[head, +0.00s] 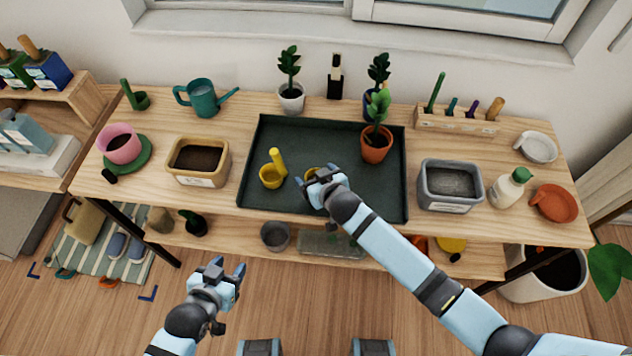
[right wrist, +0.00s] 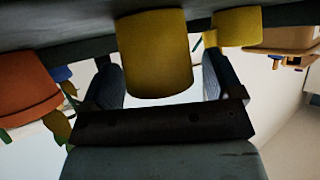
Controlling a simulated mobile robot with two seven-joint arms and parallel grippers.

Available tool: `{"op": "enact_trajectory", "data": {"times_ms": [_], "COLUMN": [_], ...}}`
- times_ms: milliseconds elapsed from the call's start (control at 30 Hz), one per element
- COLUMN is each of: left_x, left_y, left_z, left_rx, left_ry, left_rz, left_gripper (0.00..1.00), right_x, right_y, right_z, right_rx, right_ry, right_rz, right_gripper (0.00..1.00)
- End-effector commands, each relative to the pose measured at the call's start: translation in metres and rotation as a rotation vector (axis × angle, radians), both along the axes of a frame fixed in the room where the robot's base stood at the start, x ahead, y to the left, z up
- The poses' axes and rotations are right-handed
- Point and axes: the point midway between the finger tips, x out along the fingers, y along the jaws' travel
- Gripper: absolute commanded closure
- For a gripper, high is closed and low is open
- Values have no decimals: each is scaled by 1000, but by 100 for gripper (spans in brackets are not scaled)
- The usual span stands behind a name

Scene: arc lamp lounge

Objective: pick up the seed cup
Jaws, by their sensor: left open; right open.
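A yellow cup (head: 313,172), which I take for the seed cup, stands on the dark tray (head: 262,133), mostly hidden by my right gripper (head: 318,179) in the head view. In the right wrist view this cup (right wrist: 156,55) lies between the two open fingers, with gaps visible beside it. A second yellow vessel (head: 271,178) with an upright yellow handle stands to its left on the tray; it also shows in the right wrist view (right wrist: 238,27). My left gripper (head: 229,268) is open and empty, in front of the bench and away from the tray.
A terracotta pot with a plant (head: 376,147) stands right of the cup on the tray. A tan planter (head: 198,163) stands left of the tray, a grey planter (head: 449,187) right of it. Potted plants and a dark bottle (head: 335,79) stand behind. The tray's front right is clear.

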Motion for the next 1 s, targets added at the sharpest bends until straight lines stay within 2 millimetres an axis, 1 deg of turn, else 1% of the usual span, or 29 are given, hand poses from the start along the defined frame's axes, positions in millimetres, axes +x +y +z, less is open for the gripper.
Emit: {"op": "enact_trajectory", "data": {"times_ms": [200, 233, 267, 300, 367, 400, 467, 800, 933, 1000], "left_x": [1, 1, 1, 1, 1, 1, 1, 1, 0, 0], "left_y": [0, 0, 0, -1, -1, -1, -1, -1, -1, -1], "left_z": [2, 2, 2, 3, 3, 3, 3, 2, 2, 2], "left_rx": [-1, -1, -2, -2, -2, -2, -2, -2, -1, -1], "left_ry": [-4, -4, -5, -5, -5, -5, -5, -4, -3, -2], "left_rz": [0, 0, -1, -1, -1, -1, -1, -1, -1, -1], "left_gripper": [52, 52, 52, 52, 52, 52, 52, 52, 52, 52], "right_x": [0, 0, 0, 0, 0, 0, 0, 0, 1, 1], "right_y": [0, 0, 0, 0, 0, 0, 0, 0, 0, 1], "right_z": [-1, -1, -1, -1, -1, -1, -1, 1, 10, 19], "right_rx": [0, 0, 0, 0, 0, 0, 0, 1, 2, 3], "right_ry": [1, 1, 1, 1, 1, 1, 1, 0, -1, -3], "right_rz": [0, 0, 0, 0, 0, 0, 0, 0, 0, 0], "right_gripper": [14, 19, 26, 35, 49, 58, 70, 71, 71, 71]}}
